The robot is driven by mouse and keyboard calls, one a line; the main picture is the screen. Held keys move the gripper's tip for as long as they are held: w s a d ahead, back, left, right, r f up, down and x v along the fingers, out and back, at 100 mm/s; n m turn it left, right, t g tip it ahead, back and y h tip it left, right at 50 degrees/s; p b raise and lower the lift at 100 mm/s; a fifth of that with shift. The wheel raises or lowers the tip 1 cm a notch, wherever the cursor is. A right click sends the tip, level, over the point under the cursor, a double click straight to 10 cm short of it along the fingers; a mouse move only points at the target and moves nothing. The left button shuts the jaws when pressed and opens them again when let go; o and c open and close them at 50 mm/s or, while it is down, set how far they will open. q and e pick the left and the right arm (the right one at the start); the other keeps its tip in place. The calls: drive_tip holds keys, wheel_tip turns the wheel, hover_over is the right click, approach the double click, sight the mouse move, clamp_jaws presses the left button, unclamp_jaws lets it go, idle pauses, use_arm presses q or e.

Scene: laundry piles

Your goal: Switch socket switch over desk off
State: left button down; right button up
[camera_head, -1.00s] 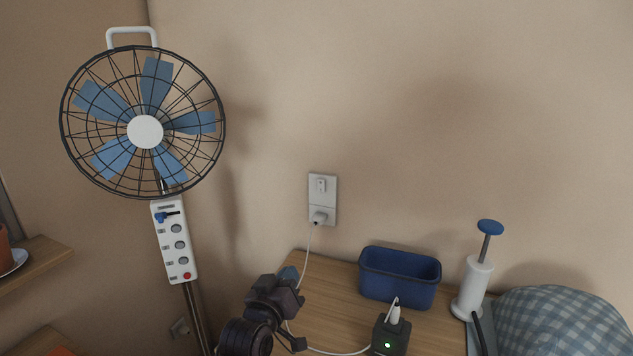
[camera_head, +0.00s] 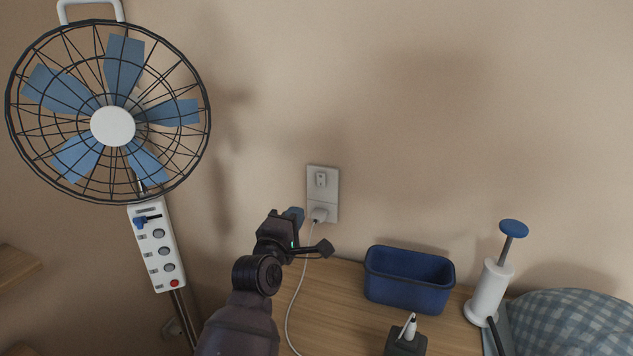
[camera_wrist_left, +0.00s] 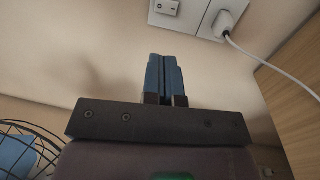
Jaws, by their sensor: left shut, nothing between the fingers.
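The white wall socket plate (camera_head: 331,193) is on the wall above the wooden desk (camera_head: 335,330). Its small rocker switch (camera_head: 321,179) is in the upper half, and a white plug (camera_head: 319,214) with a cable sits in the lower half. In the left wrist view the switch (camera_wrist_left: 169,7) and plug (camera_wrist_left: 222,24) show at the top. My left gripper (camera_head: 295,214) is shut and empty, with blue fingertips (camera_wrist_left: 163,62) pressed together. It is just left of and below the plate in the head view, apart from the switch in the wrist view. My right gripper is out of view.
A standing fan (camera_head: 113,126) with a white control panel (camera_head: 157,246) is at the left. On the desk are a blue bin (camera_head: 408,280), a black charger block (camera_head: 405,342) and a white pump-like thing (camera_head: 489,290). A checked blue cloth (camera_head: 575,325) lies at the right. The wall above the socket is clear.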

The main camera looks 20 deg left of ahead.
sight(320, 176)
use_arm(q)
drive_tip(key=shift+w, duration=0.1)
drive_tip(key=w, duration=0.4)
drive_tip(key=w+b, duration=0.1)
drive_tip(key=w, duration=0.3)
drive_tip(key=w+r, duration=0.1)
drive_tip(key=w, duration=0.3)
drive_tip(key=shift+d+r+b, duration=0.1)
drive_tip(key=shift+d+b, duration=0.1)
drive_tip(key=shift+b, duration=0.2)
drive_tip(key=shift+w+r, duration=0.2)
drive_tip(key=shift+w, duration=0.7)
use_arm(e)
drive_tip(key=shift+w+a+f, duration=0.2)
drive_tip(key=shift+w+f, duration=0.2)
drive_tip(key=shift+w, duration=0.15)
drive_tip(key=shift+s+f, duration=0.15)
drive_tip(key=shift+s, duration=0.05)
